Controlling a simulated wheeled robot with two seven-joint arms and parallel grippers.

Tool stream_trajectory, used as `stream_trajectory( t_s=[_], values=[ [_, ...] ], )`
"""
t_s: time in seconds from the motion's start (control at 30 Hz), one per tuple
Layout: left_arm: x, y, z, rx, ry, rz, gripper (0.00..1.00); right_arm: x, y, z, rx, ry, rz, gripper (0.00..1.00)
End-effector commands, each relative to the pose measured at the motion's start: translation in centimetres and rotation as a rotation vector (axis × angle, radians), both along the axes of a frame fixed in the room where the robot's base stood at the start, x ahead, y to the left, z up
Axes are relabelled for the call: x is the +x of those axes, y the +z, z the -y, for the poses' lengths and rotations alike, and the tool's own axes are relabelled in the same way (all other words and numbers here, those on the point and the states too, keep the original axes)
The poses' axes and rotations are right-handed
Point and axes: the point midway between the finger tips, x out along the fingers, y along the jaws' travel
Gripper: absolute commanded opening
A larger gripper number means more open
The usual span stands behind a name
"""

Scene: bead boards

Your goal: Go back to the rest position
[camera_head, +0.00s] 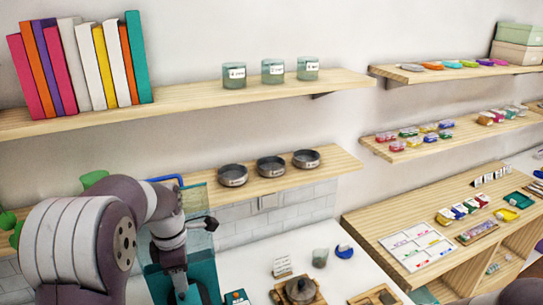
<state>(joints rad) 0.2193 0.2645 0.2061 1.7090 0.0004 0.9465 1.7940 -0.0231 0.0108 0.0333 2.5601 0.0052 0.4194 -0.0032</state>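My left arm comes in at the lower left, its grey-purple links bent over in front of a teal, partly see-through container. Its gripper end (180,284) points down near the bottom edge, in front of that container. The fingertips are not clear, so I cannot tell whether it is open or shut or holds anything. A dark rounded piece of my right arm shows at the lower right corner; its gripper is out of view.
The white counter (258,257) holds a dark round pot (300,290) on a wooden board and a glass jar (320,258). Wall shelves carry books (80,65), green jars (273,72) and grey tins (270,167). A wooden unit (375,225) at right holds bead boxes.

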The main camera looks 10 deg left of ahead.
Motion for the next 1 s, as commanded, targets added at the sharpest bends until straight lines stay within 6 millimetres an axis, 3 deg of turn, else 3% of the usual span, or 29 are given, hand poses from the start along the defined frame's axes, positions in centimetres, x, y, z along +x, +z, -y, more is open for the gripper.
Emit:
stream_trajectory(
  t_s=[0.07, 0.17, 0.3, 0.4, 0.53, 1.0],
  values=[
    [0.2, -0.6, 0.0, 0.012, -0.225, 0.025, 0.37, 0.0, 0.0, 0.0, 0.0, 0.0, 0.0, 0.43],
    [-1.7, -3.7, 0.7, 0.035, -0.71, 0.036, 0.37, 0.0, -1.2, 0.0, 0.0, 0.0, 0.001, 0.43],
    [-6.9, -12.3, 4.2, 0.089, -1.498, 0.054, 0.37, 0.0, -7.8, 0.0, 0.0, 0.0, 0.0, 0.43],
    [-11.7, -18.6, 6.9, 0.123, -1.922, 0.057, 0.37, 0.0, -13.3, 0.0, 0.0, 0.0, -0.001, 0.43],
    [-14.7, -21.5, 8.5, 0.12, -2.015, 0.058, 0.37, 0.0, -16.1, 0.0, 0.0, 0.0, -0.001, 0.43],
    [-14.4, -21.0, 9.1, 0.131, -2.032, 0.067, 0.37, 0.0, -16.0, 0.0, 0.0, 0.0, 0.001, 0.43]
  ],
)
